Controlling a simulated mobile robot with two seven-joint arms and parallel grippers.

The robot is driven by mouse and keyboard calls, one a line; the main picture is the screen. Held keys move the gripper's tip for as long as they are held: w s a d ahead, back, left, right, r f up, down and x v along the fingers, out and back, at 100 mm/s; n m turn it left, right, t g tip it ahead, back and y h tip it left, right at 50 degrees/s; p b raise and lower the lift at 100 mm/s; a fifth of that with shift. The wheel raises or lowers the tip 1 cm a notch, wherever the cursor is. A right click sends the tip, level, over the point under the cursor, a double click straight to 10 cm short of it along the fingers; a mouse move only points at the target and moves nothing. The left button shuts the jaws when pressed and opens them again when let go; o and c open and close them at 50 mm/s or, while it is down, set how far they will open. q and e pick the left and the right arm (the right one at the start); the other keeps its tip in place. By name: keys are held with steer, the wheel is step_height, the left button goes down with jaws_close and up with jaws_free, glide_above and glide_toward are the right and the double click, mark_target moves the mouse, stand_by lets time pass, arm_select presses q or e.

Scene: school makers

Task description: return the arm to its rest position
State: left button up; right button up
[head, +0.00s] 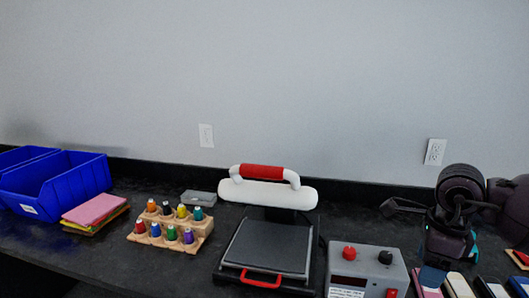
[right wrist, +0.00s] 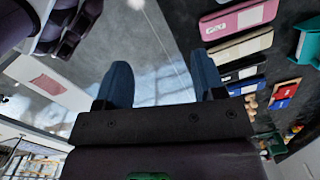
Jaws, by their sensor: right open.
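My right gripper (head: 448,262) is at the right of the head view, with its dark arm coming in from the right edge. It is raised in front of the wall and above the right end of the dark counter. In the right wrist view its two blue fingers (right wrist: 163,82) stand apart with nothing between them. My left gripper and left arm are not in view.
A heat press (head: 268,245) stands mid-counter, beside a grey control box (head: 367,268) near my right gripper. Thread spools in a wooden rack (head: 170,228), coloured sheets (head: 95,210) and blue bins (head: 55,185) are left. Coloured cases, including a pink one (right wrist: 238,20), lie near the right gripper.

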steer(key=w+a+r+m+t+y, duration=0.25)
steer(key=a+r+m+y, duration=0.25)
steer(key=a+y, duration=0.4)
steer(key=w+a+r+m+t+y, duration=0.2)
steer(key=a+r+m+t+y, duration=0.25)
steer(key=a+y, duration=0.4)
steer(key=d+f+m+t+h, duration=0.3)
steer(key=f+m+h, duration=0.1)
steer(key=f+m, duration=0.4)
steer(key=d+f+m+t+h, duration=0.3)
steer(key=f+m+h, duration=0.15)
steer(key=m, duration=0.55)
steer(key=d+f+m+t+h, duration=0.35)
steer(key=f+m, duration=0.35)
steer(key=m, duration=0.3)
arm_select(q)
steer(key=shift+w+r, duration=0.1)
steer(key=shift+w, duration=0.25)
arm_select(e)
steer(key=s+d+f+m+g+h, duration=0.2)
steer(key=s+f+m+g+h, duration=0.1)
steer(key=s+f, duration=0.7)
steer(key=s+d+f+m+g+h, duration=0.1)
steer(key=s+f+m+g+h, duration=0.2)
steer(key=s+f+m, duration=0.3)
steer(key=s+f, duration=0.5)
steer(key=s, duration=0.3)
steer(key=shift+s+d+f, duration=0.25)
steer(key=shift+s+d, duration=0.05)
steer(key=shift+d, duration=0.05)
